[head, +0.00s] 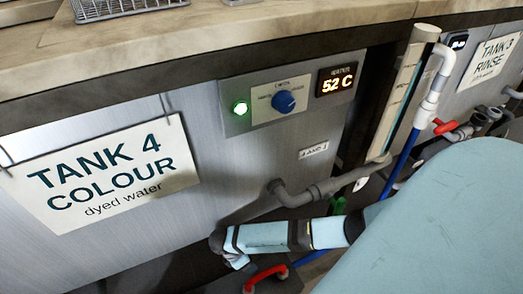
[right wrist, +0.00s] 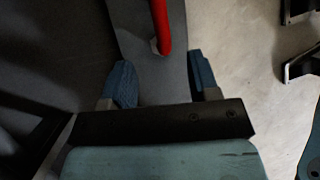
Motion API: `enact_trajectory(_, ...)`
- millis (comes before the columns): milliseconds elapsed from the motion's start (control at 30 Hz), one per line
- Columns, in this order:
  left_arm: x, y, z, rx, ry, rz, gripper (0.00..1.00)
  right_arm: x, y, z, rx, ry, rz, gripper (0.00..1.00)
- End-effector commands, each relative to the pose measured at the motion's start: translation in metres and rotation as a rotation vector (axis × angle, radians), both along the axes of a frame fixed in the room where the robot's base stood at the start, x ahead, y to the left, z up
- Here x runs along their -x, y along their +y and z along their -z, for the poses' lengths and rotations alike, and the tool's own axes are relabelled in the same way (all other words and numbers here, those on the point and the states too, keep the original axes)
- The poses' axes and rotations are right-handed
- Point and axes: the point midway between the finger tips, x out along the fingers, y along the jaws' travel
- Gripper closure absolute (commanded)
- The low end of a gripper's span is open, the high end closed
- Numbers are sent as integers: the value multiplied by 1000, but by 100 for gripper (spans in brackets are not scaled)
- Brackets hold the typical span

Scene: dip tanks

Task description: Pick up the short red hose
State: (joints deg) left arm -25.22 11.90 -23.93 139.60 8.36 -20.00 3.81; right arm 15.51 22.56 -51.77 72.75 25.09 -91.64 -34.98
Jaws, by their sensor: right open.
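The short red hose (head: 265,274) shows in the head view at the bottom, low beneath the tank front, as a curved piece with grey ends. In the right wrist view the red hose (right wrist: 161,25) comes in from the top edge and ends on a dark grey strip, ahead of the fingertips and roughly centred between them. My right gripper (right wrist: 163,79) is open, with blue finger pads apart and nothing between them. In the head view my right gripper (head: 236,262) is beside the hose's left side, partly hidden by my wrist. My left gripper is not in view.
The Tank 4 front (head: 200,150) stands close behind, with a sign (head: 105,172) and a control panel (head: 283,100). A grey pipe (head: 320,190) runs just above my forearm. A blue hose (head: 405,158) and a red-handled valve (head: 446,127) are to the right.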

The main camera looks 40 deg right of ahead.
Motion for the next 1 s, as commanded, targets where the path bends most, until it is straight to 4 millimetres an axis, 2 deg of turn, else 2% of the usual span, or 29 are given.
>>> enact_trajectory(133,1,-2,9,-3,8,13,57,2,-10,21,12,9,-5,44)
enact_trajectory(400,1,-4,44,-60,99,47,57,17,-26,68,11,8,-5,44)
enact_trajectory(767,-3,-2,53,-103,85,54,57,27,-35,91,10,8,-5,44)
enact_trajectory(1000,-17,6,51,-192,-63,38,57,41,-46,123,10,7,-4,44)
